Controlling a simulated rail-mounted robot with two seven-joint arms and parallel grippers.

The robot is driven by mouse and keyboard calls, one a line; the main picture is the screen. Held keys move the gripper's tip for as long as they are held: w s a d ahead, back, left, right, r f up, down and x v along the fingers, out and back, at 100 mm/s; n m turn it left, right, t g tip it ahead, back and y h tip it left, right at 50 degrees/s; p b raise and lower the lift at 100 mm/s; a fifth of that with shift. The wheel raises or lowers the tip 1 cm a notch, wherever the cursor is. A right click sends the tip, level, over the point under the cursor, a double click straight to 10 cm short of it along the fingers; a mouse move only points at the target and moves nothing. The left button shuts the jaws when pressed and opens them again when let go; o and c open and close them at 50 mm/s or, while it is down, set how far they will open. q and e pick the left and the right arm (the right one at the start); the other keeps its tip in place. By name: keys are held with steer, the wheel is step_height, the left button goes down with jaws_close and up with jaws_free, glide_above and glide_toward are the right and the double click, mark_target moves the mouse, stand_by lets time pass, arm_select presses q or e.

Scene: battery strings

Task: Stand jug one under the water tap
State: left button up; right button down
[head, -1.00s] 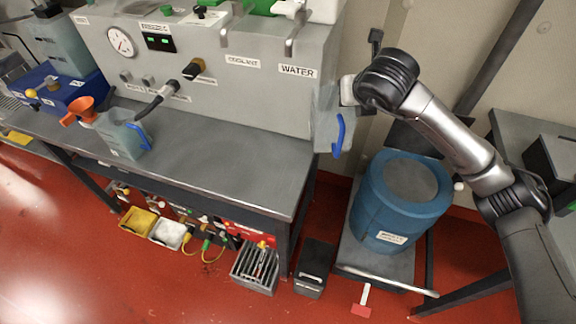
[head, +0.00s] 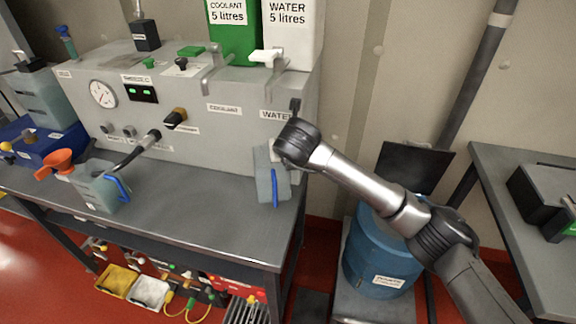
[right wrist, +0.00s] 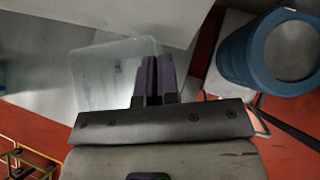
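A translucent grey jug with a blue handle (head: 266,186) is at the right end of the bench, in front of the machine's face. It is upright or nearly so, below the WATER label and the water tap (head: 277,75). I cannot tell if its base touches the bench or read a number on it. My right gripper (head: 278,152) is at its upper right side; in the right wrist view the dark fingers (right wrist: 153,76) are close together at the clear jug wall (right wrist: 108,78). A second jug (head: 97,190), blue-handled with an orange funnel, stands farther left. My left gripper is out of view.
The grey bench top (head: 185,215) is clear between the two jugs. A blue drum (head: 375,262) stands on the right, beneath my right arm. A black nozzle (head: 148,142) sticks out of the machine. Coloured trays (head: 115,282) sit below the bench.

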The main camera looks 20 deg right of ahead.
step_height(320, 180, down, 3)
steer(key=shift+f+b, duration=0.15)
steer(key=shift+b, duration=0.25)
steer(key=shift+f, duration=0.45)
steer(key=shift+f+b, duration=0.15)
steer(key=shift+b, duration=0.15)
steer(key=c, duration=1.4)
jaws_free()
steer(key=shift+o, duration=0.2)
